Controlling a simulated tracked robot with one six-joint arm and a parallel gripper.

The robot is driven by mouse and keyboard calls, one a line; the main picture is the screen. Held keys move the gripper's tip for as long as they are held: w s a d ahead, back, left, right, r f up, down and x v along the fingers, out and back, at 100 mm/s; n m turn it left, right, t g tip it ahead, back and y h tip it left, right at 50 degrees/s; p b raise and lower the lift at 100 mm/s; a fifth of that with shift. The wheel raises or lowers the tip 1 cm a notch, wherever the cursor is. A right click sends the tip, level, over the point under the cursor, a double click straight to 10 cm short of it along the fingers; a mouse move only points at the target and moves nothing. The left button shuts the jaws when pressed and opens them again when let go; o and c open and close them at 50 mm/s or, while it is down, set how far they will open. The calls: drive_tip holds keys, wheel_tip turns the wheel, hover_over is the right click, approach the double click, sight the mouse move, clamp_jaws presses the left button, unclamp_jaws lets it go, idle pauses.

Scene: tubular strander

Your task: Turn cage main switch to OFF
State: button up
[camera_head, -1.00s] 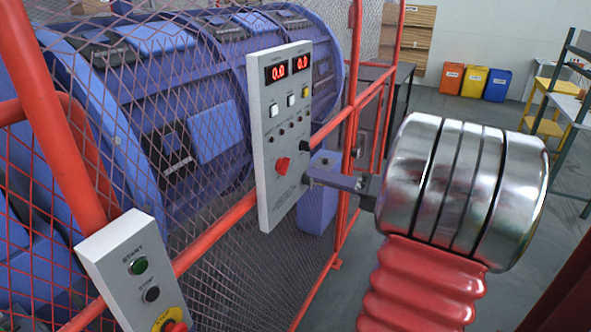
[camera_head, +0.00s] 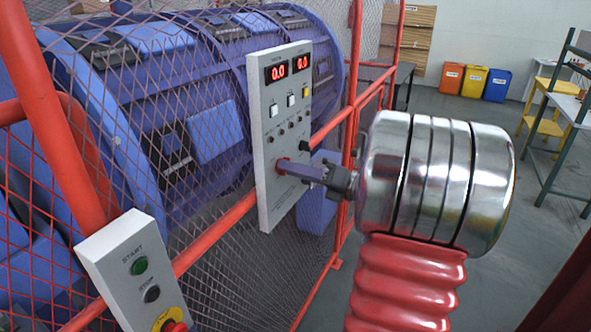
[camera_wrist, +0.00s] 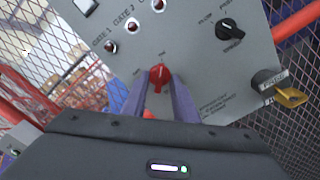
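A red rotary switch (camera_wrist: 159,73) sits on the grey control panel (camera_wrist: 205,75); its lettering is too small to read surely. In the wrist view its handle points roughly up the picture, with a pale mark on it. My gripper (camera_wrist: 159,79) has its two purple fingers on either side of the switch handle, with narrow gaps seeming to show. In the head view my gripper (camera_head: 302,170) reaches the panel from the right, and its fingers mostly hide the red switch (camera_head: 281,165).
A black rotary knob (camera_wrist: 230,29) and a yellow key (camera_wrist: 290,95) are on the same panel. A start/stop box (camera_head: 140,265) with a red button stands at lower left. Red rails and mesh fencing (camera_head: 215,285) surround the blue machine.

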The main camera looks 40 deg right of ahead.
clamp_jaws()
idle(0.3)
drive_tip(key=shift+n, duration=0.4)
drive_tip(key=n, duration=1.7)
drive_tip(key=shift+d+f, duration=0.1)
